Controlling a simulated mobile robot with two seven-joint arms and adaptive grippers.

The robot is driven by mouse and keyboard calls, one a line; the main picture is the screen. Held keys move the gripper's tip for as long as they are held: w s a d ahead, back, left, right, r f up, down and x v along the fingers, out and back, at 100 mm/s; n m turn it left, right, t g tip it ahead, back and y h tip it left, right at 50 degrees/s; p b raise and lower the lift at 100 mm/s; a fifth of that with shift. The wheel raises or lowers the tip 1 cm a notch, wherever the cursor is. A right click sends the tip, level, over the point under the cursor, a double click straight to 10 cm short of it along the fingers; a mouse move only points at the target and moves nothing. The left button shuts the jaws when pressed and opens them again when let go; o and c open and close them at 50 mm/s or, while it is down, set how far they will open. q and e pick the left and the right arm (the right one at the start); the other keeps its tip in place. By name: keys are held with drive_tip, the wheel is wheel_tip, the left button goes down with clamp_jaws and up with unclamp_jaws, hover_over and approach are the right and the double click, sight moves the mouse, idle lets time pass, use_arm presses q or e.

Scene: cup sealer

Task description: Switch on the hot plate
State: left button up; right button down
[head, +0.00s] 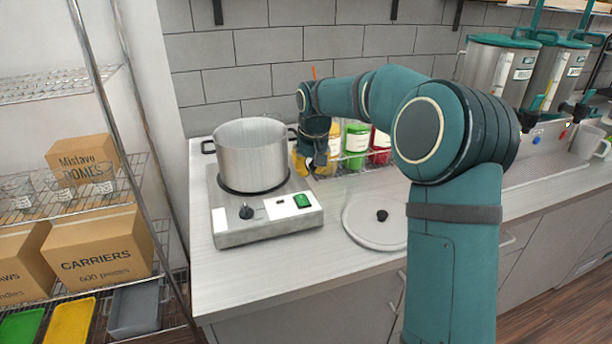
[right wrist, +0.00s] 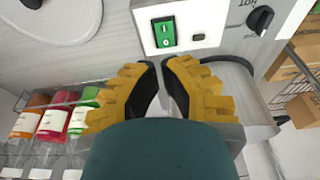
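The hot plate (head: 262,228) is a flat light-grey unit on the counter, with a steel pot (head: 252,155) standing on it. Its front panel has a black knob (head: 246,211) and a green switch (head: 302,200). In the right wrist view the green switch (right wrist: 165,33) and the knob (right wrist: 261,19) show just beyond the fingers. My right gripper (head: 312,167) hangs behind the hot plate's right side, beside the pot. Its yellow-and-black fingers (right wrist: 160,66) have tips close together, with a narrow empty gap, apart from the switch. My left gripper is not in view.
A pot lid (head: 365,226) lies on the counter right of the hot plate. A wire rack of bottles (head: 356,140) stands behind my right gripper. Shelves with boxes (head: 100,245) are at the left. Steel dispensers (head: 495,68) stand at the back right. The counter's front strip is clear.

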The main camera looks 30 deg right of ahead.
drive_tip(key=shift+s+a+r, duration=0.1)
drive_tip(key=shift+s+r, duration=0.25)
drive_tip(key=shift+r, duration=0.25)
drive_tip(key=shift+s+a+r, duration=0.1)
drive_tip(key=shift+s+r, duration=0.2)
drive_tip(key=shift+r, duration=0.3)
